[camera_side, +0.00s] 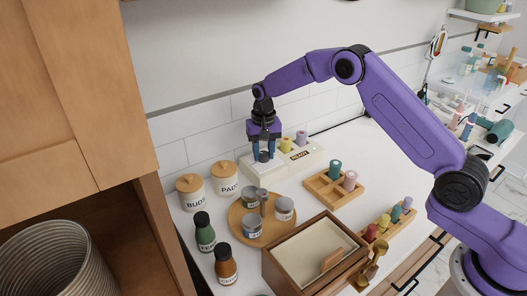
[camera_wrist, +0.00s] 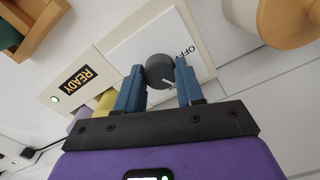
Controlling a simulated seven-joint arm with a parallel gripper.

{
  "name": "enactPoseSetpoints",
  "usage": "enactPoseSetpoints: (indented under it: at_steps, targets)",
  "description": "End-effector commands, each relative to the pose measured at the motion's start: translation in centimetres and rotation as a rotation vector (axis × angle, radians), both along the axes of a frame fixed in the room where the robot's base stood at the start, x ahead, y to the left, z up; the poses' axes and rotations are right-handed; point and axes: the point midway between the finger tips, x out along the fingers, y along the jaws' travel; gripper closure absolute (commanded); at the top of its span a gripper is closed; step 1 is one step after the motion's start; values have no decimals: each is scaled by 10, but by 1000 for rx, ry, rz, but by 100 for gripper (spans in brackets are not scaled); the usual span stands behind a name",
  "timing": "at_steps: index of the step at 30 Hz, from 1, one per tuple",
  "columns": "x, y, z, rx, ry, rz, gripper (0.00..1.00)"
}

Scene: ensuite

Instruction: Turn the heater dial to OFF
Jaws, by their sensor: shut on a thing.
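The heater (camera_side: 286,169) is a white box against the tiled wall, with a READY label and a lit green light. In the wrist view the heater (camera_wrist: 112,52) shows a dark grey round dial (camera_wrist: 160,68) with a pale pointer line on a white plate. The letters OFF stand on the plate beside the dial. The pointer faces the lower right in that view, not at the letters. My gripper (camera_wrist: 160,84) is shut on the dial, one blue finger on each side. In the side view my gripper (camera_side: 263,156) points down and mostly hides the dial.
Lidded jars PADS (camera_side: 225,181) and BUDS (camera_side: 191,193) stand left of the heater. A round wooden tray (camera_side: 240,230) with several tins is in front.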

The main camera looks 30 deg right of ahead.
Motion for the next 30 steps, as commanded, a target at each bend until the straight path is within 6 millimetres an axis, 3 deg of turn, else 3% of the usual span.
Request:
enactPoseSetpoints:
  at_steps: [30]
  targets:
    - [-1,0,1,2,3,912,93]
